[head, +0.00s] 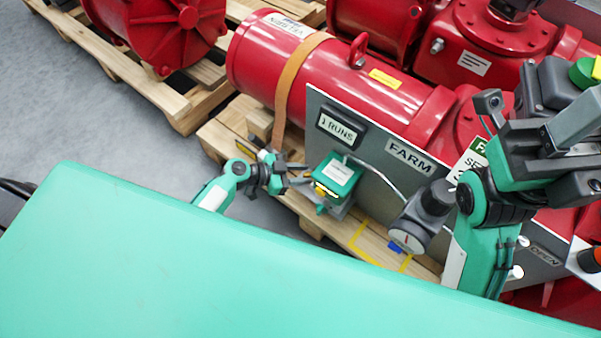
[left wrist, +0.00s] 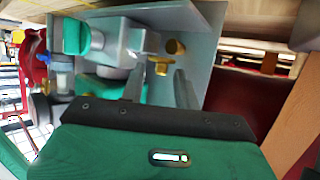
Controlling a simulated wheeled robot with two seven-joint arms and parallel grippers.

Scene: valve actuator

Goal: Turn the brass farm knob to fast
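A grey panel marked FARM (head: 408,157) stands on the pallet. At its left end, below a "1 RUNS" sign (head: 342,129), is a green-topped box (head: 338,172). My left gripper (head: 303,174) is beside the left of this box. In the left wrist view its two grey fingers (left wrist: 158,88) are apart with nothing between the tips. A small brass knob (left wrist: 160,67) shows just beyond them, apparently untouched. A round brass piece (left wrist: 175,47) sits behind it. Any fast marking is unreadable. My right arm is folded at the right in the head view; its fingers cannot be made out.
A red cylinder (head: 290,65) with an orange strap (head: 288,88) lies behind the panel. A grey dial unit (head: 424,212) is to the right of the green box, joined by a bent pipe (head: 376,175). A wooden pallet (head: 350,235) lies beneath. Grey floor (head: 60,105) is clear at left.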

